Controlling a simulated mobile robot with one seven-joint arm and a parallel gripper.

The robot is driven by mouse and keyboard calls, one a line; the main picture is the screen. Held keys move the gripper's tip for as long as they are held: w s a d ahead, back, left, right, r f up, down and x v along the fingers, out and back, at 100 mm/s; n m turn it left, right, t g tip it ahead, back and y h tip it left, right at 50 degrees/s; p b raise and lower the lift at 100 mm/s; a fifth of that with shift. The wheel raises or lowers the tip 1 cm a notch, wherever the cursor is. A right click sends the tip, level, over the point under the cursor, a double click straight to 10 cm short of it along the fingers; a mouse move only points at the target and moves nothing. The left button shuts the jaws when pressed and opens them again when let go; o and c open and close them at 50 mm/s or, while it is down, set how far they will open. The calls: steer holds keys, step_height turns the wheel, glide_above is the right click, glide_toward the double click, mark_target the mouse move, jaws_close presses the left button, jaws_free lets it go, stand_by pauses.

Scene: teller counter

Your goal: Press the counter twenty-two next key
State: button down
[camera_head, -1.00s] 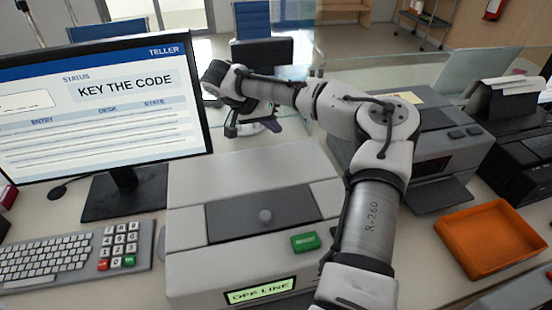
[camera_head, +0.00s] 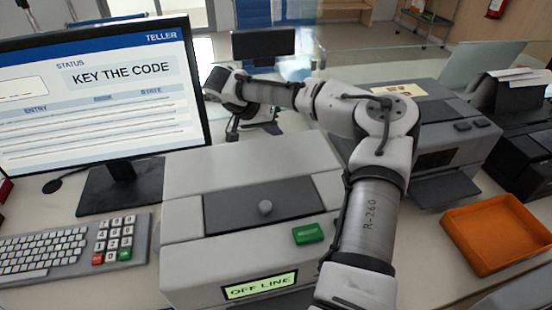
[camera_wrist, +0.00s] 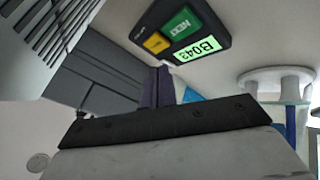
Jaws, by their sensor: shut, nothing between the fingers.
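A dark keypad (camera_wrist: 192,48) shows in the wrist view, upside down at the top. It has a green NEXT key (camera_wrist: 181,24), a yellow key (camera_wrist: 156,42) and a green display (camera_wrist: 198,50) reading B042. I cannot read a counter number on it. My gripper's dark purple shut fingers (camera_wrist: 158,88) show below the keypad in that view, apart from the green key in the picture. In the head view my gripper (camera_head: 268,128) hangs behind the grey machine, partly hidden; the keypad is not discernible there.
A teller monitor (camera_head: 95,100) reading KEY THE CODE stands left, with a keyboard (camera_head: 45,255) before it. The grey machine (camera_head: 180,240) reads OFF LINE and has a green button (camera_head: 308,233). An orange tray (camera_head: 497,235) lies right, near a printer (camera_head: 455,135).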

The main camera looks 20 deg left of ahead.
steer(key=shift+f+b, duration=0.9)
steer(key=shift+f, duration=1.4)
steer(key=shift+f, duration=0.1)
steer(key=shift+f, duration=0.35)
steer(key=shift+f+b, duration=0.3)
steer(key=shift+f, duration=0.1)
stand_by(0.5)
steer(key=shift+r, duration=0.2)
steer(key=shift+r+p, duration=0.6)
steer(key=shift+r, duration=0.05)
steer(key=shift+r+p, duration=1.65)
steer(key=shift+r, duration=0.85)
